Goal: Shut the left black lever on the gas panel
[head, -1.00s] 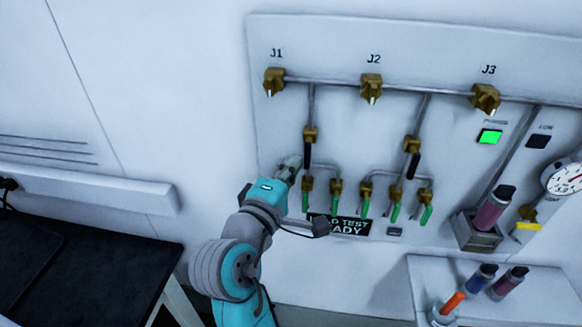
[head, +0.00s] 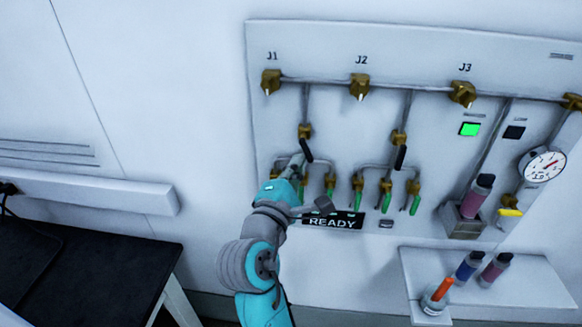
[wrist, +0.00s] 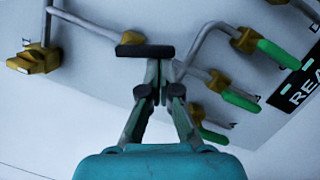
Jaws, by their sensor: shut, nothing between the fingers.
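The left black lever (head: 306,150) hangs from a brass valve (head: 305,131) on the pipe below J1 on the gas panel (head: 430,60). It is tilted, its lower end swung to the right of the pipe line. My gripper (head: 298,161) is shut and empty, with its tips at the lever's lower left side. In the wrist view the lever (wrist: 146,51) lies across the picture just beyond my gripper (wrist: 158,66), and the tips appear to touch its lower edge near the free end. The valve (wrist: 130,38) shows behind it.
A second black lever (head: 400,157) hangs to the right, tilted slightly. Several green-handled valves (head: 358,191) sit below, close to my wrist. A dark display (head: 335,222) reads READY. A white shelf (head: 520,285) holds vials at lower right. A black table (head: 80,265) stands at left.

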